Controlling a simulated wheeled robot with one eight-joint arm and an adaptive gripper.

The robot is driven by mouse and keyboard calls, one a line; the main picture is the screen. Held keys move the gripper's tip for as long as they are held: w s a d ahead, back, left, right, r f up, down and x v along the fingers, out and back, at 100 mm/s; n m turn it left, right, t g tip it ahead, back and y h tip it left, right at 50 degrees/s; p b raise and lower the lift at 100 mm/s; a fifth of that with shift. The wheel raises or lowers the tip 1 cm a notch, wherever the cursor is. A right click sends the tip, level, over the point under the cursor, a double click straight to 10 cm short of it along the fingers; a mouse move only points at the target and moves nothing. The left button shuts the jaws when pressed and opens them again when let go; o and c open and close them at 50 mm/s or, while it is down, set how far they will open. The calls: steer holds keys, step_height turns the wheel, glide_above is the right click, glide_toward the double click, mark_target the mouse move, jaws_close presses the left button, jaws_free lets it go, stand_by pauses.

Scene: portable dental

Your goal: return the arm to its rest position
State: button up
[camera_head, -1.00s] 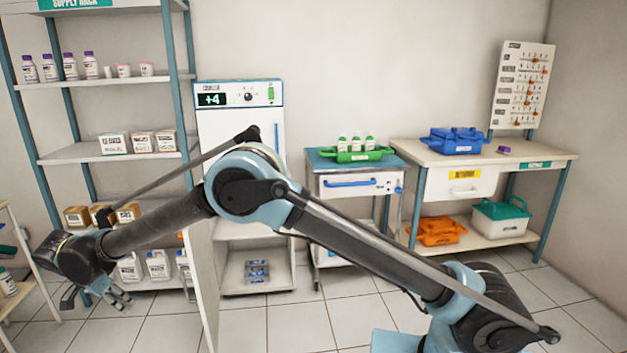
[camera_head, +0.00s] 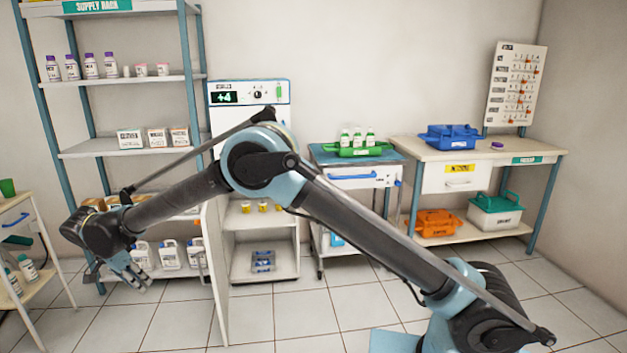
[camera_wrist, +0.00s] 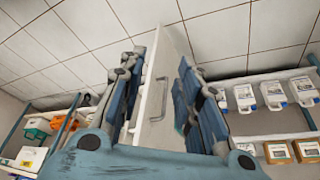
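My arm stretches across the camera_head view from the lower right to the left, bent at a raised elbow. My gripper (camera_head: 134,274) hangs at its left end, over the floor in front of the supply rack. In the camera_wrist view my gripper (camera_wrist: 160,95) has its blue fingers spread apart with nothing held. A white door panel (camera_wrist: 158,70) with a grey handle shows beyond the gap between the fingers. I cannot tell its exact distance from the fingers.
The open white door (camera_head: 215,260) of the fridge (camera_head: 265,245) stands right of my gripper. The supply rack (camera_head: 130,151) is behind it, a side table (camera_head: 18,214) at far left. A trolley (camera_head: 325,163) and workbench (camera_head: 540,152) stand right. Floor (camera_head: 170,325) is clear.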

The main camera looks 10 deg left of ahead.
steer(key=w+d+r+g, duration=0.1)
steer(key=w+d+r, duration=0.75)
steer(key=w, duration=0.35)
steer(key=w+d+r, duration=0.7)
steer(key=w+d, duration=0.2)
steer(key=w, duration=0.3)
steer(key=w+d+r, duration=0.3)
steer(key=w+d, duration=0.1)
steer(key=d, duration=0.5)
steer(key=w+d+r+n+g, duration=0.15)
steer(key=w+d, duration=0.25)
steer(key=d, duration=0.5)
steer(key=w+d+r+t, duration=0.1)
steer(key=w+d+r, duration=0.3)
steer(key=d, duration=0.4)
steer(key=s+d, duration=0.3)
steer(key=d, duration=1.1)
steer(key=s+d, duration=0.2)
steer(key=d, duration=1.2)
steer(key=s+d+f+n+y, duration=0.1)
steer(key=s+d+f, duration=1.2)
steer(key=s+d, duration=0.4)
steer(key=shift+s+d+f, duration=0.15)
steer(key=shift+s+f, duration=0.2)
steer(key=shift+s, duration=0.05)
